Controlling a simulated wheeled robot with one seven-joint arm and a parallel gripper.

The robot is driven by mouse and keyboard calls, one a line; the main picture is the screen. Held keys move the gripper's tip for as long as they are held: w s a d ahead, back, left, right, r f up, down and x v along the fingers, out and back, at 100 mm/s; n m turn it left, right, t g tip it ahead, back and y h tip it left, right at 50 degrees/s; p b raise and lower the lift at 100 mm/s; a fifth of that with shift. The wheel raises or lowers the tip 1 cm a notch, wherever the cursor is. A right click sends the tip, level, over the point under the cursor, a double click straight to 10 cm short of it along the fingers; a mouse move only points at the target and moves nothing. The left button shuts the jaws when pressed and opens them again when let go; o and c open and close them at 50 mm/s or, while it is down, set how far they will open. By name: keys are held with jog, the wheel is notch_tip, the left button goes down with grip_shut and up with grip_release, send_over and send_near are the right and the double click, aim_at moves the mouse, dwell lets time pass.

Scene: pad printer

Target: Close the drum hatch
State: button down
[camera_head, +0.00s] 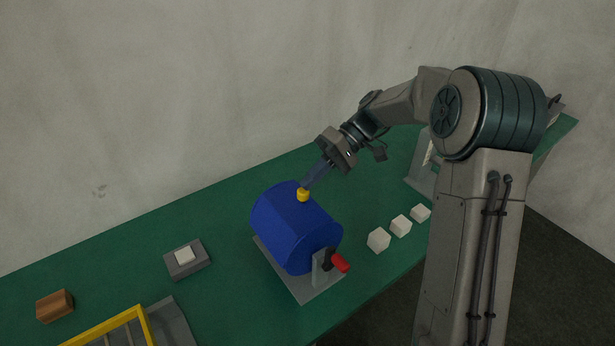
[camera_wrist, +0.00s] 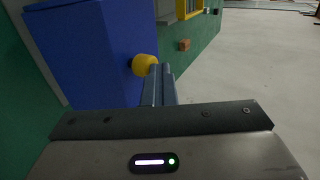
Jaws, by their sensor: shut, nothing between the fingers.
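The blue drum (camera_head: 292,232) lies on its side on a grey stand in the middle of the green table. A yellow knob (camera_head: 303,194) sits on its upper surface. A crank with a red handle (camera_head: 340,262) is at its near end. The hatch's outline cannot be told apart from the blue drum in the head view. My gripper (camera_head: 306,184) is shut and empty, its fingertips right at the yellow knob. In the wrist view the shut fingers (camera_wrist: 159,72) are beside the knob (camera_wrist: 145,64), with the blue surface (camera_wrist: 95,50) behind; contact is not clear.
Several white cubes (camera_head: 378,240) stand in a row right of the drum. A grey pad with a white block (camera_head: 186,257), a brown block (camera_head: 55,306) and a yellow frame (camera_head: 112,325) are to the left. A grey fixture (camera_head: 420,172) stands behind my arm.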

jog(key=shift+d+f, duration=0.2)
jog(key=shift+f, duration=0.15)
dwell(0.3)
